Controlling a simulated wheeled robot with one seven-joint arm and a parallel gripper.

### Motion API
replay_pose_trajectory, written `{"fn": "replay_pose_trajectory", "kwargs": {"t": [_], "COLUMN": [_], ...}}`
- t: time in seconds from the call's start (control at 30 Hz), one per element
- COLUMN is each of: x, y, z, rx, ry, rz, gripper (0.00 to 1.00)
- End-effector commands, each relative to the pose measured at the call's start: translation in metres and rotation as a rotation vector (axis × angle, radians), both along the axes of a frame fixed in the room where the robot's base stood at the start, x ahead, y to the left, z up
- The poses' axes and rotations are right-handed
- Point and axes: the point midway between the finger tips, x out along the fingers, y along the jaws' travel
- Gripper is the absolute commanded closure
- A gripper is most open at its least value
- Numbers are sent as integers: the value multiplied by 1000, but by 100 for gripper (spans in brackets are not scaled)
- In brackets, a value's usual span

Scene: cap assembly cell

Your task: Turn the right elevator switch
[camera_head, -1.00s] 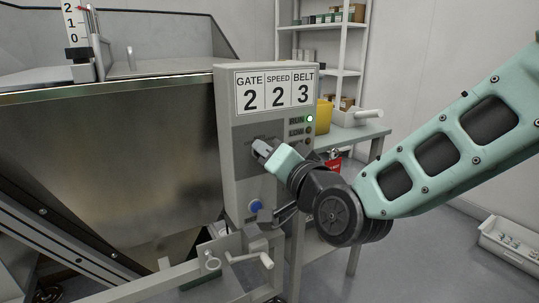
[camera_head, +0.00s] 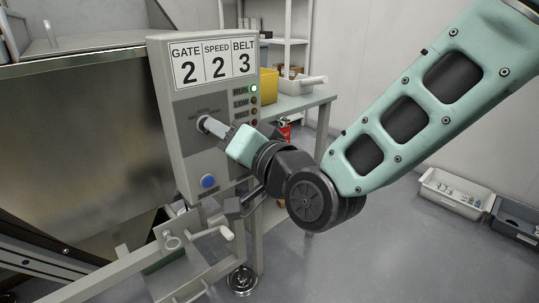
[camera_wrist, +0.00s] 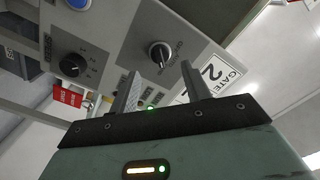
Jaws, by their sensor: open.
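A grey control panel (camera_head: 185,100) stands at the end of the steel hopper. A round selector knob (camera_head: 203,123) shows on its face just left of my gripper's tips. In the wrist view this knob (camera_wrist: 160,54) is dark with a silver ring and lies ahead, between the lines of my two fingers. A second, black knob (camera_wrist: 68,66) with numbered positions is left of it; my gripper hides that area in the head view. My gripper (camera_head: 220,130) points at the panel, and its open fingers (camera_wrist: 158,78) hold nothing. The fingers appear short of the knob.
A blue button (camera_head: 208,181) is low on the panel. A bracket with a crank handle (camera_head: 215,232) stands below it. A bench with a yellow bin (camera_head: 268,84) is behind. Grey bins (camera_head: 455,193) lie on the floor at right; the floor between is clear.

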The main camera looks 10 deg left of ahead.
Motion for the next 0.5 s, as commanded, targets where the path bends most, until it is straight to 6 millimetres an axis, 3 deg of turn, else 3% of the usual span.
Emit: {"fn": "replay_pose_trajectory", "kwargs": {"t": [0.4,0.5], "x": [-66,-66], "y": [-77,-79], "z": [2,-4], "rx": [-2,8], "ry": [-1,-7], "rz": [0,3], "gripper": [52,52]}}
